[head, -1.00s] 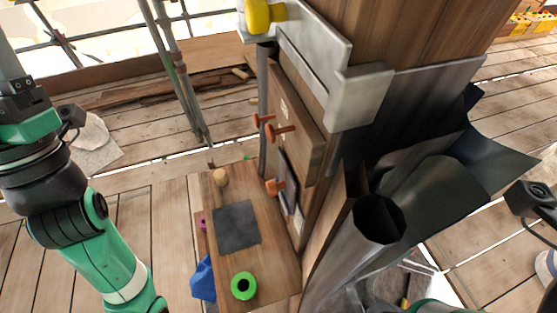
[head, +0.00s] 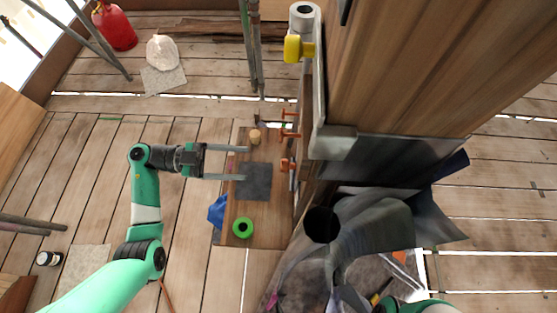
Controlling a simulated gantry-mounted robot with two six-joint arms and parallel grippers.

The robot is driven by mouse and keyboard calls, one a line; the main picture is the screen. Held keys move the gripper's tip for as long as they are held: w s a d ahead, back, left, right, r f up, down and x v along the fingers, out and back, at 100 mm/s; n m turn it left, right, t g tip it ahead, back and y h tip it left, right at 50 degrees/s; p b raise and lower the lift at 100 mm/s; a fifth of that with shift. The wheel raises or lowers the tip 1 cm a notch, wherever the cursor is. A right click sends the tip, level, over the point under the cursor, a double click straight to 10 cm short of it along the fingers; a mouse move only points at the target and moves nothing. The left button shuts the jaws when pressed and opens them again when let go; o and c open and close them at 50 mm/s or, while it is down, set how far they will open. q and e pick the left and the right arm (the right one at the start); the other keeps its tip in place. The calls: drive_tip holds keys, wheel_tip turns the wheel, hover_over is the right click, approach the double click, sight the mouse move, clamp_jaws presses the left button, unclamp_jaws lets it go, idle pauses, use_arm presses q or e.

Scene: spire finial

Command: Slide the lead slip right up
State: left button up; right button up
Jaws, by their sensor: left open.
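My left gripper (head: 245,163) is open and empty. Its two fingers point right, over the left part of a small wooden shelf (head: 272,228). The lowest orange handle (head: 287,165) sits on the post's left face, to the right of the fingertips and apart from them. The dark slip behind this handle is seen nearly edge-on, so its height in the face is hard to tell. Two more orange handles (head: 288,134) stick out above it. A dark grey square (head: 256,181) lies flat on the shelf.
A green ring (head: 242,228), a small tan knob (head: 255,136) and a blue cloth (head: 217,211) are on or beside the shelf.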

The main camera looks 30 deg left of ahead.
sight(289, 165)
use_arm(q)
drive_tip(key=x, duration=1)
drive_tip(key=shift+b, duration=0.4)
clamp_jaws()
idle(0.6)
